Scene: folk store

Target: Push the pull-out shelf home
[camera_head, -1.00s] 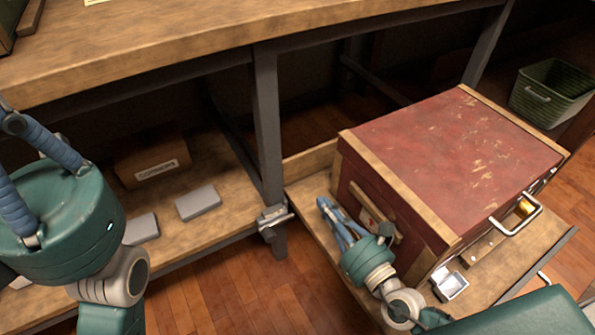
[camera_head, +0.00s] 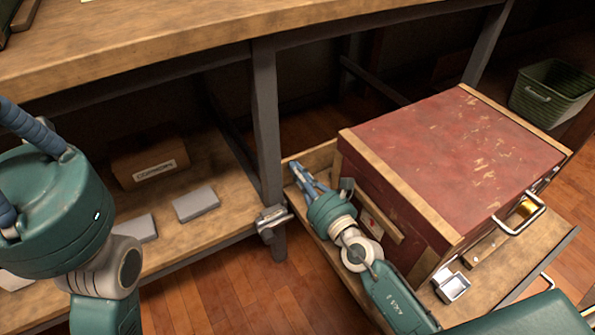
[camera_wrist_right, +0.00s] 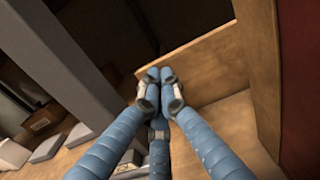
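The pull-out shelf (camera_head: 545,235) is a wooden board with a low raised back edge. It stands out from under the bench on the right and bears a big red chest with wooden trim (camera_head: 455,150). My right gripper (camera_head: 298,168) is over the shelf's left part, beside the chest, its fingers pointing at the back edge. In the right wrist view its blue fingertips (camera_wrist_right: 162,76) are together with nothing between them, in front of the raised edge (camera_wrist_right: 215,62). I cannot tell whether they touch it. My left gripper (camera_head: 30,140) is at the left, its fingertips out of frame.
The bench leg (camera_head: 266,130) and a metal bracket (camera_head: 270,217) stand just left of the shelf. A labelled cardboard box (camera_head: 150,160) and grey boxes (camera_head: 196,204) lie on the lower left shelf. A green crate (camera_head: 550,92) is at the far right.

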